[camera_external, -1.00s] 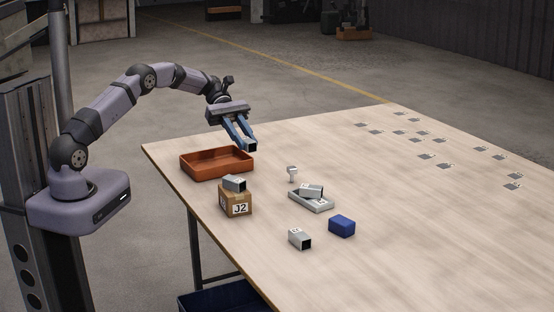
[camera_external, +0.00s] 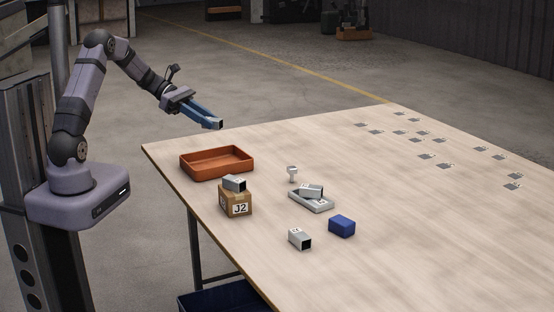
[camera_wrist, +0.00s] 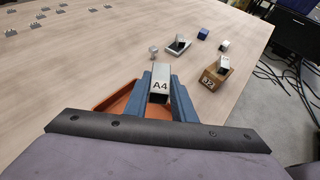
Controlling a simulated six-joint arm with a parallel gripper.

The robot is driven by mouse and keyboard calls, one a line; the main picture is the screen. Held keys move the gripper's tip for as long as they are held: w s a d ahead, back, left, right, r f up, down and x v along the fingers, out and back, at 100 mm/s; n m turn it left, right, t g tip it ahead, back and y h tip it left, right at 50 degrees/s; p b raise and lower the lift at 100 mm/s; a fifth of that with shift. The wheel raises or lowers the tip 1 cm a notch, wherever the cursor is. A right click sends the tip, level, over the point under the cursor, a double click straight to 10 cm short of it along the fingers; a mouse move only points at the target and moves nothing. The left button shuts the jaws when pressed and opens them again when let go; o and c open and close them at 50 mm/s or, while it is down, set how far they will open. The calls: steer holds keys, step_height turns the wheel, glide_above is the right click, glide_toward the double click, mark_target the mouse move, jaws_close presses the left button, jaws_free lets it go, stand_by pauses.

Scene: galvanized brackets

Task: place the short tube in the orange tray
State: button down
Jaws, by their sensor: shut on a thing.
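My gripper (camera_external: 215,123) is shut on a short square metal tube marked A4 (camera_wrist: 160,86); its dark open end (camera_external: 220,125) also shows in the external view. The gripper holds the tube well above the table, to the back of the orange tray (camera_external: 217,173). The orange tray sits at the table's left edge and looks empty in the external view. In the wrist view the orange tray (camera_wrist: 104,106) shows partly behind the blue fingers and the tube, which hide much of it.
A cardboard box marked J2 (camera_external: 237,206) stands near the tray with a metal tube (camera_external: 235,183) on top. A grey tray (camera_external: 318,206) holds another piece. A blue block (camera_external: 342,226), a loose tube (camera_external: 297,239) and a small pale part (camera_external: 292,172) stand nearby. Several flat brackets (camera_external: 425,156) lie at the right.

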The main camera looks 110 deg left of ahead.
mark_target(208, 166)
steer(key=shift+n+y, duration=0.7)
steer(key=shift+y, duration=0.1)
steer(key=shift+s+a+f+b, duration=0.1)
steer(key=shift+a+f, duration=0.25)
steer(key=shift+f, duration=1.9)
steer(key=shift+s+a+f+b, duration=0.1)
steer(key=shift+a+f, duration=0.25)
steer(key=shift+f, duration=1.85)
steer(key=shift+a+f+b, duration=0.1)
steer(key=shift+a+f, duration=0.25)
steer(key=shift+f, duration=1.9)
steer(key=shift+f, duration=0.15)
steer(key=c, duration=1.8)
jaws_free()
steer(key=shift+o, duration=0.2)
steer(key=shift+s+r, duration=0.1)
steer(key=shift+r, duration=0.1)
steer(key=v, duration=1.1)
steer(key=shift+s+r, duration=0.15)
steer(key=shift+s, duration=0.2)
